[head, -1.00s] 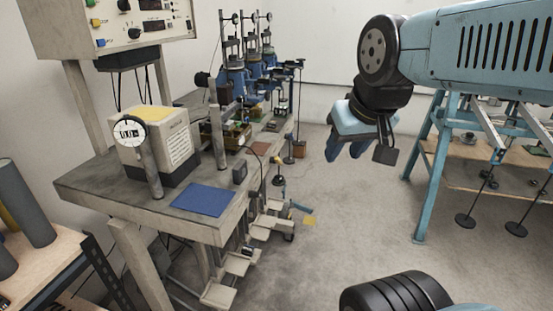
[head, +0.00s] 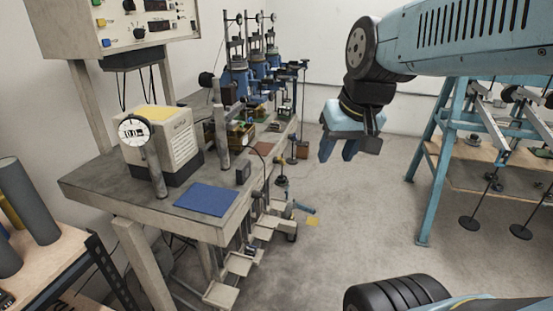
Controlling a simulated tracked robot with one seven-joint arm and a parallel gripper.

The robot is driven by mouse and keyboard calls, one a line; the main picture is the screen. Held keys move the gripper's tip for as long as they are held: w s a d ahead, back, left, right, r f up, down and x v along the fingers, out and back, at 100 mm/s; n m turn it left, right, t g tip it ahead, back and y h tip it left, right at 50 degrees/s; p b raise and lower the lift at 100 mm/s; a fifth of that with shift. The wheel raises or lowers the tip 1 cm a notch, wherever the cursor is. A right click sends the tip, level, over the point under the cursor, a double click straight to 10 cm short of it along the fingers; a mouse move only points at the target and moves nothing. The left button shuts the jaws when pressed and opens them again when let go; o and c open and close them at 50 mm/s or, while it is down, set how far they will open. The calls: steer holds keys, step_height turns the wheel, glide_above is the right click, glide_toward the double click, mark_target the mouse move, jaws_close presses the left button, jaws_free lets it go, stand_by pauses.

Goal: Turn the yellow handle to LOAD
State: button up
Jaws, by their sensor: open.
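My gripper (head: 338,150) hangs in the air right of the bench, with its blue fingers pointing down. It is open and empty. A row of blue lever frames (head: 237,82) stands at the bench's far end, left of my gripper and apart from it. A small yellow piece (head: 312,222) shows low beside the bench, near a short blue bar (head: 303,207); I cannot tell whether it is the yellow handle. No LOAD marking is readable at this size.
The grey bench (head: 95,183) bears a beige box with a dial (head: 178,135) and a blue mat (head: 206,199). Stepped hanger plates (head: 222,295) stick out along its right side. A blue stand (head: 432,170) with hanging weights is at right. The floor between is clear.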

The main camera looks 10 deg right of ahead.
steer(key=w+a+f+m+g+y, duration=0.2)
steer(key=w+f+g+y, duration=0.15)
steer(key=w+f, duration=0.5)
steer(key=m+t+y, duration=0.8)
steer(key=m+y, duration=0.4)
glide_toward(284, 161)
steer(key=shift+h, duration=0.25)
steer(key=x, duration=1)
steer(key=shift+s+a+r, duration=0.15)
steer(key=shift+a+r, duration=0.15)
steer(key=shift+a, duration=0.15)
jaws_close()
